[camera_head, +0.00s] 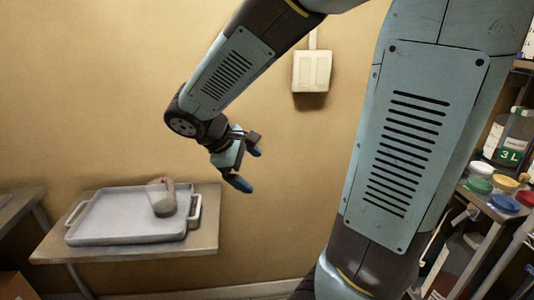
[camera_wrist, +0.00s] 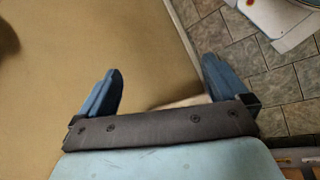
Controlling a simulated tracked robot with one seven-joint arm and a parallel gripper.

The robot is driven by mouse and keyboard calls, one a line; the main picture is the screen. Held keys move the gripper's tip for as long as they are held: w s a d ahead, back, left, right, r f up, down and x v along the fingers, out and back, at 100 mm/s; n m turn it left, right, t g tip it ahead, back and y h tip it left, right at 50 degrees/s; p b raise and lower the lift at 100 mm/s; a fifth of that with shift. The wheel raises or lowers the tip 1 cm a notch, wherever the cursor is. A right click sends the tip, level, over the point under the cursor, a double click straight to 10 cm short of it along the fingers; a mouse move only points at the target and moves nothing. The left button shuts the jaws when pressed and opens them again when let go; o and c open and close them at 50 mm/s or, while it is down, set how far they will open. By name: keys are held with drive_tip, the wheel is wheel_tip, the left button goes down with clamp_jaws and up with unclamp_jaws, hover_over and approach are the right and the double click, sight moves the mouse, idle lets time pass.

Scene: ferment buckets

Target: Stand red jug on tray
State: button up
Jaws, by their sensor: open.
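A see-through jug (camera_head: 162,199) with a red part at its upper right and dull greenish-grey contents stands on the grey tray (camera_head: 110,222), towards its right side. It looks upright, though it is small in the picture. The tray has a raised rim and a handle at each end. My gripper (camera_head: 247,168) is open and empty in the air, above and to the right of the tray, apart from the jug. The wrist view shows the two blue fingers (camera_wrist: 163,68) spread, with nothing between them but wall and floor behind. Neither jug nor tray shows there.
The tray lies on a small table (camera_head: 208,225) against the tan wall. A white box (camera_head: 312,71) is fixed to the wall behind my arm. At the right, a shelf holds several coloured lids (camera_head: 479,184) and a bottle (camera_head: 511,137) marked 3 L. Floor tiles (camera_wrist: 210,40) show below.

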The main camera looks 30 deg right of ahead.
drive_tip(key=s+r+m+t+y, duration=0.4)
drive_tip(key=s+r+m+y, duration=0.2)
drive_tip(key=s+r+m, duration=0.2)
drive_tip(key=shift+s+r+m+y, duration=0.25)
drive_tip(key=shift+s+m+y, duration=0.2)
drive_tip(key=shift+s, duration=0.6)
drive_tip(key=shift+a, duration=0.1)
drive_tip(key=shift+c, duration=0.5)
